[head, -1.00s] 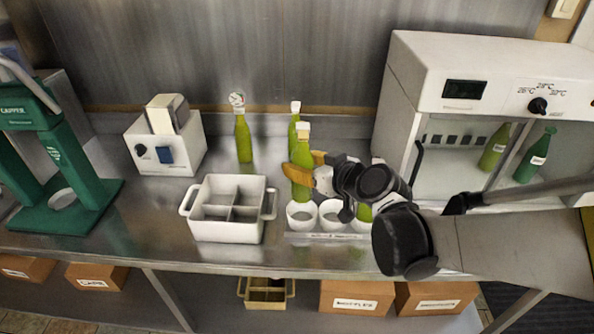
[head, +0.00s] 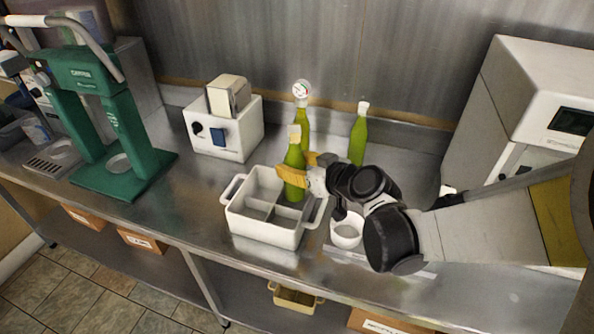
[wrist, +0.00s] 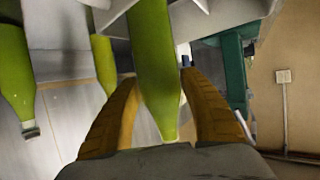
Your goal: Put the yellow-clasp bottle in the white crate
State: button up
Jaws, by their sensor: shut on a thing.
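A green bottle (head: 294,184) with a pale yellowish top is upright in my gripper (head: 298,170), whose orange fingers are shut around it. It also shows between the fingers in the wrist view (wrist: 154,60). Its clasp is too small to make out clearly. The white crate (head: 262,233), with handles and divided compartments, stands on the steel counter. The bottle's lower end overlaps the crate's back right part in the head view; I cannot tell whether it is above the compartment or inside it. A white crate edge shows at the top of the wrist view (wrist: 225,22).
Two other green bottles stand behind, one with a round white top (head: 303,118) and one with a white top (head: 358,138). A white cup (head: 346,232) is right of the crate. A white switch box (head: 228,130) and green capper (head: 118,135) stand left.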

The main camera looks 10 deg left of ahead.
jog(key=shift+f+b, duration=0.8)
jog(key=shift+f, duration=1.1)
jog(key=shift+f, duration=0.15)
jog(key=o, duration=1.4)
jog(key=p+v, duration=0.3)
jog(key=v, duration=0.8)
jog(key=shift+s+d+r, duration=0.25)
jog(key=shift+s+d, duration=0.05)
jog(key=shift+d, duration=0.1)
